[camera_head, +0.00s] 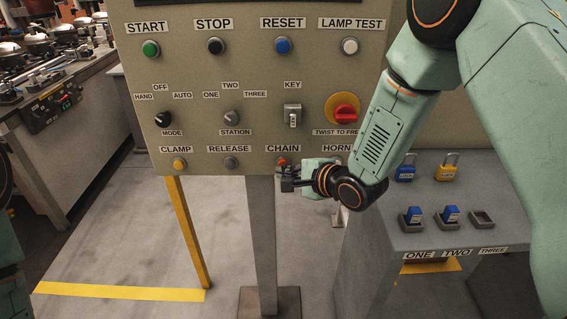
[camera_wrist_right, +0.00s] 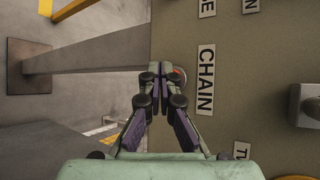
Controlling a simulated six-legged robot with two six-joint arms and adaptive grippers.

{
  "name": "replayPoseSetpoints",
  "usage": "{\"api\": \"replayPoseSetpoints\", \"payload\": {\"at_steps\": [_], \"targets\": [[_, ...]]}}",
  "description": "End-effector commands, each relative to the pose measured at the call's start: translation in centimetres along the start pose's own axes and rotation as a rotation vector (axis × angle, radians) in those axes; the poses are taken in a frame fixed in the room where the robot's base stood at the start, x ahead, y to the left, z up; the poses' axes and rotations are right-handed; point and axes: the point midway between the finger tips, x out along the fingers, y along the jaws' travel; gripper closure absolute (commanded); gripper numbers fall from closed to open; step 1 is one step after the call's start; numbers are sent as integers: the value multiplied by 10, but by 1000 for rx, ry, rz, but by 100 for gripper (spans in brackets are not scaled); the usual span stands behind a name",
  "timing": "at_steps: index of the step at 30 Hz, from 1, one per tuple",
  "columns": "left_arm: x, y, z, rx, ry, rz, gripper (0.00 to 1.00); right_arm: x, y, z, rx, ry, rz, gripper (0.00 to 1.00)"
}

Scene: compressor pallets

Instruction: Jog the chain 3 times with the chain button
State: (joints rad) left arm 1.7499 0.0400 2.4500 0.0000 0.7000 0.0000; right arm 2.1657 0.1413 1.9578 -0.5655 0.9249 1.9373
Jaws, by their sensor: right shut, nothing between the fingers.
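The control panel (camera_head: 250,95) stands upright in front of me, with labelled buttons in rows. The chain button (camera_head: 282,161) is a small orange-red button under the CHAIN label (camera_head: 283,149), low on the panel. In the right wrist view the button (camera_wrist_right: 180,75) shows partly behind the fingertips, beside the CHAIN label (camera_wrist_right: 206,79). My right gripper (camera_head: 287,180) is shut and empty, with its fingertips at the button's lower edge. I cannot tell whether they touch it. My left gripper is not in view; only part of my left arm shows at the left edge.
The clamp button (camera_head: 180,164) and release button (camera_head: 231,163) lie left of the chain button. The red emergency stop (camera_head: 345,112) is above right, near my right arm. A grey stand (camera_head: 400,243) with padlocks is at the right. A workbench (camera_head: 60,130) is at the left.

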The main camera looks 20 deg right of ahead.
Motion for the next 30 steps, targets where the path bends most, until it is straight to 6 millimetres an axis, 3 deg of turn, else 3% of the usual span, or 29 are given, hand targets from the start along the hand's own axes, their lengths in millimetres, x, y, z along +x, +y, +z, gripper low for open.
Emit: {"api": "replayPoseSetpoints", "payload": {"at_steps": [30], "targets": [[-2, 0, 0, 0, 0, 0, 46, 7, -5, -5, 1, 1, 0, 100]]}}
